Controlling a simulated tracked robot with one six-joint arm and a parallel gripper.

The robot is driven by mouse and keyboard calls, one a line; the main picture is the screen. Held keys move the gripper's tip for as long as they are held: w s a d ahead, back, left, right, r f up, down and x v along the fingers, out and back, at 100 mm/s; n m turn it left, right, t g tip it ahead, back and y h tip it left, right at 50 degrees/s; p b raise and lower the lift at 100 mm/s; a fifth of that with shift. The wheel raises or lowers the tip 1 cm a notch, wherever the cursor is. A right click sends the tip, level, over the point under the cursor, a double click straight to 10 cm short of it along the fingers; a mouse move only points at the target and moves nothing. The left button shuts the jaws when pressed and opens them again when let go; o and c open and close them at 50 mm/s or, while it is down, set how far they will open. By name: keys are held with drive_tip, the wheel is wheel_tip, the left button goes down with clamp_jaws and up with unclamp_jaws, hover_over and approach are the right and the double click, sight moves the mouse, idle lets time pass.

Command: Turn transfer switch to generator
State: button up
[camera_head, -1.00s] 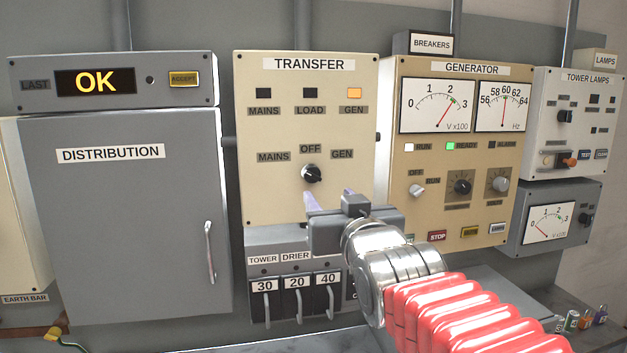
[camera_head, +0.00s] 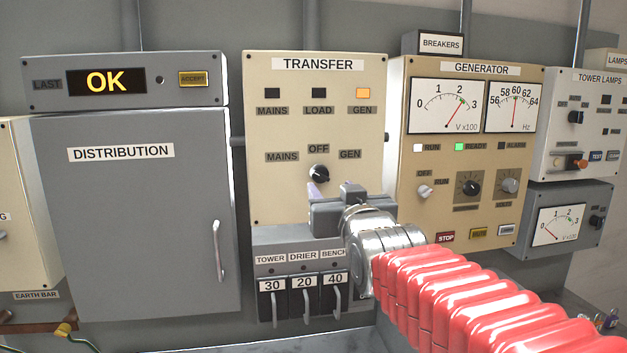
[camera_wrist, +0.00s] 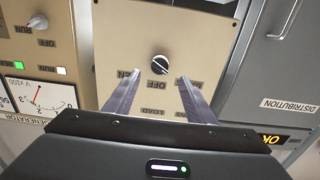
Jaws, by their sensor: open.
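The transfer panel (camera_head: 262,130) is a cream box with MAINS, OFF and GEN labels around a black rotary knob (camera_head: 319,174). The knob has a pale mark; in the wrist view the knob (camera_wrist: 160,65) shows it slanting toward the MAINS side, though it is small. The GEN lamp (camera_head: 363,93) glows amber; the MAINS and LOAD lamps are dark. My gripper (camera_head: 331,189) is open in front of the panel, just below the knob in the head view. In the upside-down wrist view my gripper (camera_wrist: 158,80) has its fingers spread either side of the knob, apparently not touching it.
Breaker levers (camera_head: 304,297) sit right below the panel, under my gripper. The generator panel (camera_head: 470,150) stands close on the right, its READY lamp green. The distribution cabinet (camera_head: 130,220) with a protruding handle (camera_head: 217,251) is on the left.

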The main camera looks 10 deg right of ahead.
sight(322, 178)
drive_tip(key=shift+w, duration=4.45)
drive_tip(key=shift+c, duration=0.4)
drive_tip(key=c, duration=1)
drive_tip(key=shift+o, duration=0.2)
